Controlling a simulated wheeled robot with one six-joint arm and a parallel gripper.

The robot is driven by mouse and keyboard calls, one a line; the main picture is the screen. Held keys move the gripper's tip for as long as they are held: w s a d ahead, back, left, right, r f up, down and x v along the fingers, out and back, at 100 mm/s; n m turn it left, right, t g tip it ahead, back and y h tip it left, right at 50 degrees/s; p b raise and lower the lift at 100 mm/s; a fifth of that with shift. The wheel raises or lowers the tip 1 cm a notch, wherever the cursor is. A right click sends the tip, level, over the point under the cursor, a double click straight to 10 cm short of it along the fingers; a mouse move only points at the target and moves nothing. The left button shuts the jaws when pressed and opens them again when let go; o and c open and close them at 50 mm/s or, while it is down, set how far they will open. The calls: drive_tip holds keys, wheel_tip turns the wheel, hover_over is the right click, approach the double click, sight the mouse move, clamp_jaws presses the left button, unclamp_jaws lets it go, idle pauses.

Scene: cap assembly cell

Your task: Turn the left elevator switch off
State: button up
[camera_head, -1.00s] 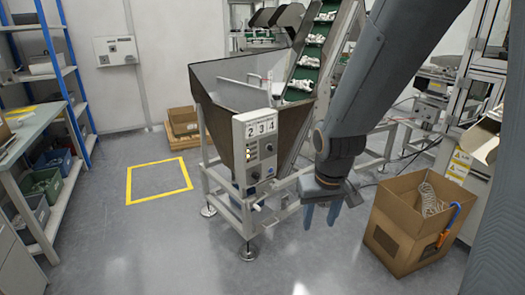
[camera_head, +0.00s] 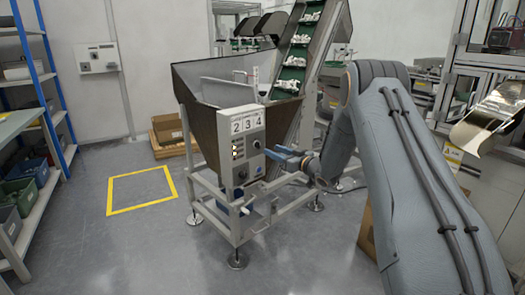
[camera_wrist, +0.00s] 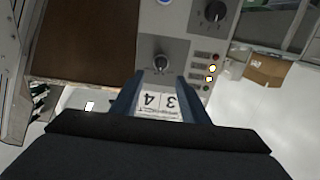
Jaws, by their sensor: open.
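The elevator's grey control box (camera_head: 240,150) carries a "2 3 4" label, indicator lights and knobs on its front. In the wrist view the panel (camera_wrist: 185,45) appears upside down. A small dark switch knob (camera_wrist: 161,63) lies just beyond my fingertips, between their lines; it also shows at the panel's right side in the head view (camera_head: 257,144). A larger black knob (camera_wrist: 214,12) sits apart from it. My gripper (camera_head: 277,155) is open and empty, right of the box; its two fingers also show in the wrist view (camera_wrist: 159,80). I cannot tell whether they touch the knob.
The hopper (camera_head: 215,85) stands above the box, with a green conveyor (camera_head: 295,65) rising behind. The metal frame (camera_head: 265,215) is below my gripper. A cardboard box (camera_head: 366,235) is partly hidden by my arm. Floor inside the yellow square (camera_head: 142,190) is clear.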

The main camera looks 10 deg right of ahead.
sight(259, 146)
drive_tip(key=shift+x, duration=3.9)
drive_tip(key=c, duration=1)
drive_tip(key=shift+a+n, duration=0.1)
drive_tip(key=shift+n, duration=0.4)
drive_tip(key=shift+s+a+n+b, duration=0.1)
drive_tip(key=shift+n+b, duration=0.8)
drive_tip(key=shift+n, duration=1.1)
drive_tip(key=shift+s+n+b, duration=0.1)
drive_tip(key=shift+n+b, duration=0.8)
drive_tip(key=shift+n, duration=1.1)
